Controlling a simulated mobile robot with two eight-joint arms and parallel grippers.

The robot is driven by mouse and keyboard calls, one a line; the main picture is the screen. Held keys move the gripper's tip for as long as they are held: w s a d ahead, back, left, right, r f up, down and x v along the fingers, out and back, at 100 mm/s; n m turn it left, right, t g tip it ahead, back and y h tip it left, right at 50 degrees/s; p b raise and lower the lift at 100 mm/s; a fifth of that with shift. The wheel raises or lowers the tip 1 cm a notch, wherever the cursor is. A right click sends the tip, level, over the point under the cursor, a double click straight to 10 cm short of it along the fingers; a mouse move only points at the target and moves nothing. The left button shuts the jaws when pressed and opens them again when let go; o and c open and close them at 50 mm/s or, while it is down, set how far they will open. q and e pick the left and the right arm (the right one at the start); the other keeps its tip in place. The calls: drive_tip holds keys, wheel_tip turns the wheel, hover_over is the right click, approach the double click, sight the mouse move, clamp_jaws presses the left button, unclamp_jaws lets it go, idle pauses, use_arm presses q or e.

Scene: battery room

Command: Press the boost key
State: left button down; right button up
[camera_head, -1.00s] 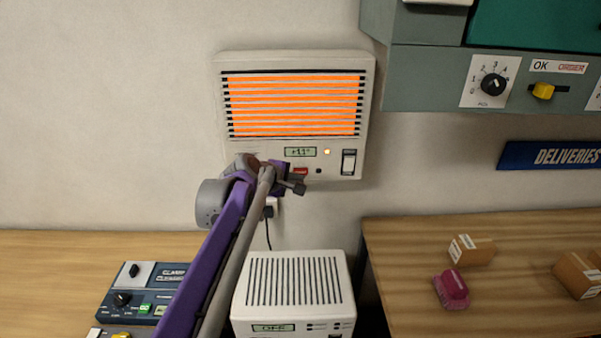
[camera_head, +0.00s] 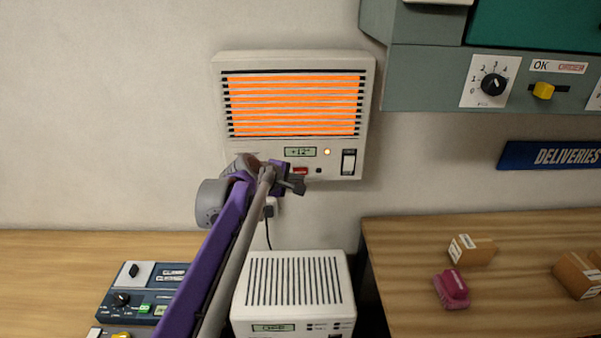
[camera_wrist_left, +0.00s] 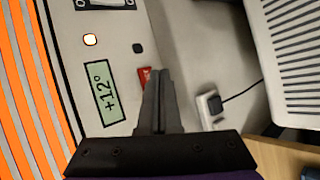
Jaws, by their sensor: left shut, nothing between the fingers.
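A white wall heater (camera_head: 218,120) with glowing orange bars hangs on the wall. Its small display (camera_head: 300,152) reads +12°. Just below that display is a red key (camera_head: 300,171), whose label I cannot read; the red key also shows in the left wrist view (camera_wrist_left: 144,73), partly hidden behind my fingers. My left gripper (camera_head: 298,186) is shut and empty, with its tips just at the lower edge of the red key. In the left wrist view the shut fingers (camera_wrist_left: 159,75) overlap the key; I cannot tell whether they touch it. My right gripper is not in view.
A rocker switch (camera_head: 348,162) and a lit lamp (camera_head: 327,152) are on the heater's panel. A plug (camera_head: 268,211) with a cable sits below it. A slatted white unit (camera_head: 295,282) stands lower down. A wooden table (camera_head: 400,300) with boxes is at right.

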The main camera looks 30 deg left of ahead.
use_arm(q)
drive_tip(key=shift+w+a, duration=0.1)
idle(0.7)
drive_tip(key=shift+w+a, duration=0.15)
drive_tip(key=shift+w, duration=0.15)
drive_tip(key=shift+w+a, duration=0.2)
drive_tip(key=shift+w, duration=0.1)
idle(0.8)
drive_tip(key=shift+s, duration=0.1)
drive_tip(key=shift+s+d, duration=0.45)
drive_tip(key=shift+s, duration=0.15)
drive_tip(key=s+d, duration=0.1)
drive_tip(key=s, duration=0.2)
drive_tip(key=s+d, duration=0.1)
drive_tip(key=shift+s+d+p, duration=0.15)
drive_tip(key=shift+d+p, duration=0.15)
drive_tip(key=shift+p, duration=0.1)
idle(0.7)
